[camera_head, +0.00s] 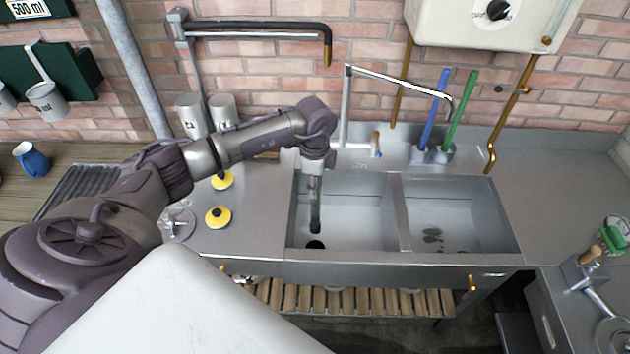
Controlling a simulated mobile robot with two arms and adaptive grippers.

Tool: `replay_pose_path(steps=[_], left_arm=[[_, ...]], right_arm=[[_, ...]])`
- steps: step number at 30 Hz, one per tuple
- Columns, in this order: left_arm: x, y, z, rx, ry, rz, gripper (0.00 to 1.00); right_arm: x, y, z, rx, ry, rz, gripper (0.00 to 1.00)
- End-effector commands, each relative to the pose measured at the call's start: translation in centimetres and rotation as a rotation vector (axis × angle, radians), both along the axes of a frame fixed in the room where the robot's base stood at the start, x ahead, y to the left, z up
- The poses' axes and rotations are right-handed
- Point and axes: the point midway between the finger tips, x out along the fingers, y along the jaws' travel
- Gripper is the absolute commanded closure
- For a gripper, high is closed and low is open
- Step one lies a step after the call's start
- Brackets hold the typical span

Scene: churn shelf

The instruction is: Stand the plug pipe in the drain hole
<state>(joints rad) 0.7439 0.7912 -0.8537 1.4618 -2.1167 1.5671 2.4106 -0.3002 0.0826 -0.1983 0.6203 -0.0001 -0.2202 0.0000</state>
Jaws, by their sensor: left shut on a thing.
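My left arm reaches in from the left. Its gripper (315,222) points down inside the left basin (363,222) of the steel sink and is shut on a slim thing, presumably the plug pipe. At this size I cannot tell the pipe's outline apart from the dark fingers. A dark round spot (315,244), which looks like the drain hole, shows on the basin floor just below the gripper's lower end. I cannot tell whether the held thing touches it. My right gripper is not in view.
A divider (400,215) separates the right basin (470,215), where several small dark things lie. A swivel tap (345,110) stands behind the basins. Yellow discs (218,217) lie on the left drainboard. Blue (435,112) and green (460,112) rods stand at the back.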

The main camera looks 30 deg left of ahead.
Motion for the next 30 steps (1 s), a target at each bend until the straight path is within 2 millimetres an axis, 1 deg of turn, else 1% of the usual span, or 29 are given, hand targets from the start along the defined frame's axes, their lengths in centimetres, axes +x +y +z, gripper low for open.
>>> replay_pose_path(steps=[1, 3, 24, 30], left_arm=[[0.0, 0.0, -0.9, 0.0, 0.0, 0.0, 1.0], [0.0, 0.0, -1.6, 0.0, 0.0, 0.0, 1.0], [0.0, 0.0, -8.6, 0.0, -0.001, -0.001, 1.0], [0.0, 0.0, -10.2, 0.0, 0.0, -0.001, 1.0]], right_arm=[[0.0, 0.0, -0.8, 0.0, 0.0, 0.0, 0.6], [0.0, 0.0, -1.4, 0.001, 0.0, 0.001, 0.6], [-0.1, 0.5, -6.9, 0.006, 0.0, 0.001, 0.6], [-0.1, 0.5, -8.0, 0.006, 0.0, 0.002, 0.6]])
